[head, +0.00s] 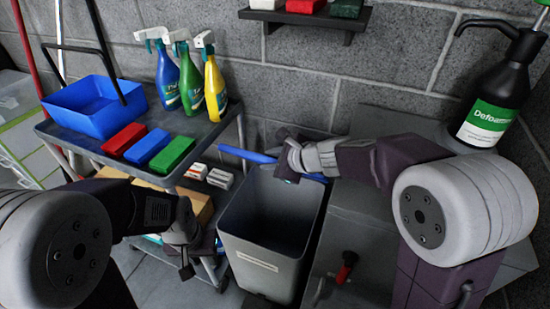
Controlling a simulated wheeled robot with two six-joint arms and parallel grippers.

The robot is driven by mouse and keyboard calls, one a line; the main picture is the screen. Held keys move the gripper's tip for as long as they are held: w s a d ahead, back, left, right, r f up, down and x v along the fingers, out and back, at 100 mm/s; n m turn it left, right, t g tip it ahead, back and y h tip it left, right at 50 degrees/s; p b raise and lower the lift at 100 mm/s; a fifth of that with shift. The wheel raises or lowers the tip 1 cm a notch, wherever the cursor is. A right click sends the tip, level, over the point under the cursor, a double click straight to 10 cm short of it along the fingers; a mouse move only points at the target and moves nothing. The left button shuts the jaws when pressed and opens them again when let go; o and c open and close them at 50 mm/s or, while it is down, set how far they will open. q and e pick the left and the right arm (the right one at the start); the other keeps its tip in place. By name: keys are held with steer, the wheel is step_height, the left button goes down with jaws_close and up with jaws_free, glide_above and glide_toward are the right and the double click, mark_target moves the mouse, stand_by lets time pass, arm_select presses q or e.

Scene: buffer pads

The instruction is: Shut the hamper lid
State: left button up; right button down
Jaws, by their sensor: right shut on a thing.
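The grey hamper (262,232) stands on the floor in the middle of the head view, with its mouth open and a pale label on its front. Its blue lid (243,155) is raised at the back rim and shows as a narrow edge. My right gripper (284,168) is at the lid above the hamper's back rim, shut on it, and hides its middle. My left gripper (187,264) hangs low left of the hamper, apart from it. Its fingers are too small and dark to tell whether they are open.
A grey cart (88,146) at left carries a blue bin (95,108), spray bottles (190,78) and red, blue and green pads. A black Defoamer bottle (496,100) stands at right. A red tap (346,266) is right of the hamper. A wall shelf (300,17) is above.

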mark_target(255, 155)
arm_select(q)
steer(key=shift+f+b, duration=0.4)
steer(key=shift+f, duration=0.3)
steer(key=shift+c, duration=0.3)
